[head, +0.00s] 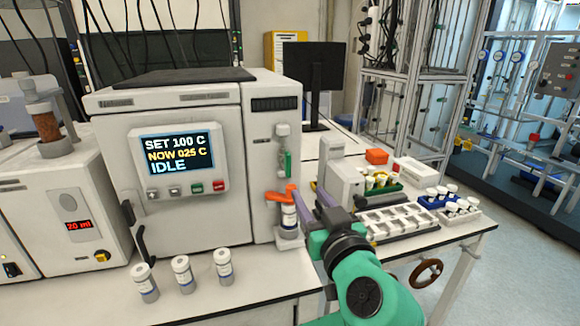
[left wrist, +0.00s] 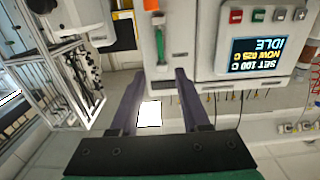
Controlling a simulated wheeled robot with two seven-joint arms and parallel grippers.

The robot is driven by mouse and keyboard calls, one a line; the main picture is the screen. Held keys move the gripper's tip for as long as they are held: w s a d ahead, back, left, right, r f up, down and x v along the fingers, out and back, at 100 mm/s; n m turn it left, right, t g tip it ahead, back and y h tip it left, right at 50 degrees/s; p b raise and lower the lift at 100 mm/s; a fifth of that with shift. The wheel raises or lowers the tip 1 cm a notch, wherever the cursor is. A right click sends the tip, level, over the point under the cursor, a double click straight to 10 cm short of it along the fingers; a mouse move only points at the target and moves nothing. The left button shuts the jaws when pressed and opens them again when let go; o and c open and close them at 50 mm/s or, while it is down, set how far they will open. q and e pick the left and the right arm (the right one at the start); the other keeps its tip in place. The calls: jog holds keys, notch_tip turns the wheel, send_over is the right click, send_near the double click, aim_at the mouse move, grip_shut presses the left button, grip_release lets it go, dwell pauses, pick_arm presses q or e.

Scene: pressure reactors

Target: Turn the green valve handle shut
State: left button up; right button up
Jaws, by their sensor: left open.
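The green valve handle (head: 287,163) is a slim upright bar on a white fitting at the right side of the large white reactor cabinet. It also shows in the left wrist view (left wrist: 160,45), upside down, beyond my fingertips. My left gripper (head: 312,203) has purple fingers and is below and to the right of the handle in the head view. In the left wrist view its fingers (left wrist: 158,76) are spread with nothing held, apart from the handle. My right gripper is not in either view.
An orange part (head: 279,196) sits just below the green handle, above a white vial (head: 289,217), close to my fingers. Several vials (head: 182,274) stand at the bench front. A grey instrument (head: 342,184) and a tray (head: 392,221) stand to the right. The cabinet screen (head: 177,155) reads IDLE.

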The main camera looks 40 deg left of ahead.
aim_at(289, 165)
pick_arm(q)
jog(key=p+x, duration=0.4)
jog(key=x, duration=1)
jog(key=shift+a, duration=0.3)
grip_shut()
